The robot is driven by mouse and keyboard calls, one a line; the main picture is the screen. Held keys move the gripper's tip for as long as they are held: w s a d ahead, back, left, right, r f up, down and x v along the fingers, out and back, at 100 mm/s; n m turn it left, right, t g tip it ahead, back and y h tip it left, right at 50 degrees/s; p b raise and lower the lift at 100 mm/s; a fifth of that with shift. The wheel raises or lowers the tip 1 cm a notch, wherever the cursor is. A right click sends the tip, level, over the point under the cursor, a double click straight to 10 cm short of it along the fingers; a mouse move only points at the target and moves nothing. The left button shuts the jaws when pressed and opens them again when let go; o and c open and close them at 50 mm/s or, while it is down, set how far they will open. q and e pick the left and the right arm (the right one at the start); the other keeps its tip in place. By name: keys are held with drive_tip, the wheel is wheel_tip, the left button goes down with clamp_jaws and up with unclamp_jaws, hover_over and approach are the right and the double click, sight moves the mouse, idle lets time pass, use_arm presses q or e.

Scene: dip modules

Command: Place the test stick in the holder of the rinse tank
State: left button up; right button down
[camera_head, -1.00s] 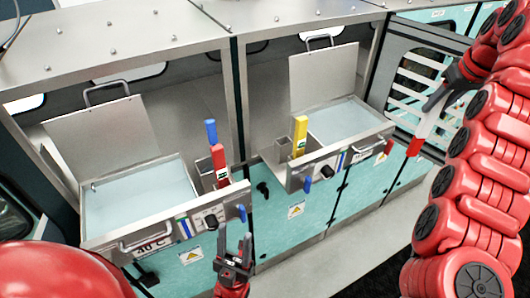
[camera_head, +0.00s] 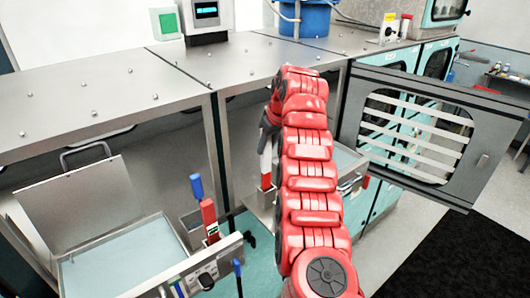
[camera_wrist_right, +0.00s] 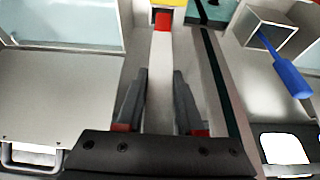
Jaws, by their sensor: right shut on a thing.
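My right gripper (camera_head: 268,132) is shut on the test stick, a white strip with a red end (camera_head: 266,180). The stick hangs down beside the right tank (camera_head: 345,157), which my right arm mostly covers. In the right wrist view the stick (camera_wrist_right: 160,85) lies between the two fingers, its red end pointing away toward a yellow piece (camera_wrist_right: 170,3). An open square metal holder (camera_wrist_right: 272,32) with a blue-handled stick (camera_wrist_right: 290,72) in it stands to the right. I cannot tell which tank is the rinse tank. My left gripper is not in view.
The left tank (camera_head: 125,255) has its lid (camera_head: 80,205) raised. A slatted door (camera_head: 418,140) stands open at right. A steel ledge (camera_head: 95,95) runs above the tanks.

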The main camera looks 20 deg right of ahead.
sight(268, 150)
wheel_tip(268, 150, down, 2)
drive_tip(key=shift+d+f, duration=0.1)
drive_tip(key=shift+r, duration=0.2)
drive_tip(key=shift+w+f+b, duration=0.1)
drive_tip(key=shift+f+b, duration=0.55)
drive_tip(key=shift+b, duration=0.15)
drive_tip(key=c, duration=0.5)
unclamp_jaws()
